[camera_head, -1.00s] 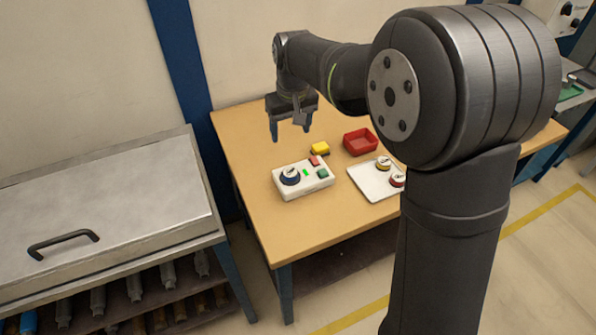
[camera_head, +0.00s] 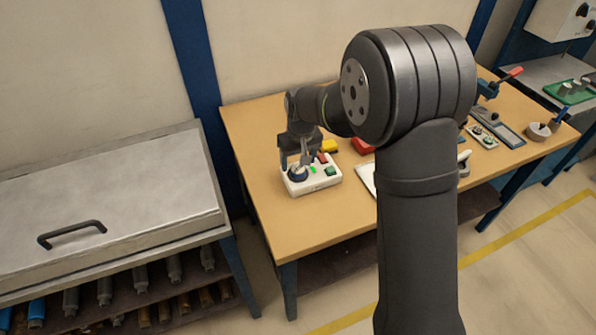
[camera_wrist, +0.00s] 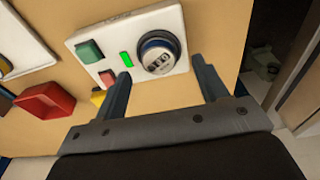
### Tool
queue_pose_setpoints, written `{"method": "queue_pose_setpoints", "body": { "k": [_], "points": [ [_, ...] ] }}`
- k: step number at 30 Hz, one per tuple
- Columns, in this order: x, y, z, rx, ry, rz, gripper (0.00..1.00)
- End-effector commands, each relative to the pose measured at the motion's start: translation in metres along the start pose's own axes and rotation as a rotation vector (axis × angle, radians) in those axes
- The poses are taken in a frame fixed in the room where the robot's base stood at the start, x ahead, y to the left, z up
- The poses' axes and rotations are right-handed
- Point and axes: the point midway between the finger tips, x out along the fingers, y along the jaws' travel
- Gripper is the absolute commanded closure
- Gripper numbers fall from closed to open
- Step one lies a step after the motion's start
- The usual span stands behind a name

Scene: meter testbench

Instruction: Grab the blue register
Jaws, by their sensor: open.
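The blue register (camera_head: 298,174) is a round, blue-rimmed dial with a pale face, seated on the left part of a white test box (camera_head: 326,184). In the wrist view the register (camera_wrist: 158,56) shows its grey face with small digit windows. My gripper (camera_head: 296,162) is open just above the register, partly covering it in the head view. In the wrist view my gripper (camera_wrist: 162,72) has one finger on each side of the register's near edge, with nothing between them. Whether the fingers touch the box cannot be told.
The white box also carries a green light (camera_wrist: 126,59), a green button (camera_wrist: 89,51) and a red button (camera_wrist: 107,77). Beside it are a yellow block (camera_head: 330,146) and a red tray (camera_head: 363,146). A white plate (camera_head: 367,180) is partly hidden by my arm.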

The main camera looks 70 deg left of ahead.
Motion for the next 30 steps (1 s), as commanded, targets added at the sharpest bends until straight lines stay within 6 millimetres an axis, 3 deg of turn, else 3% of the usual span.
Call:
{"method": "queue_pose_setpoints", "body": {
  "k": [6,13,21,30],
  "points": [
    [0.032,0.002,-0.001,0.0,-0.002,0.0,0.34],
    [0.034,0.002,-0.001,0.0,0.0,0.0,0.34],
    [0.034,0.002,-0.001,0.0,0.0,0.0,0.82],
    [0.033,0.002,-0.002,0.0,0.0,0.0,0.86]
  ]
}}
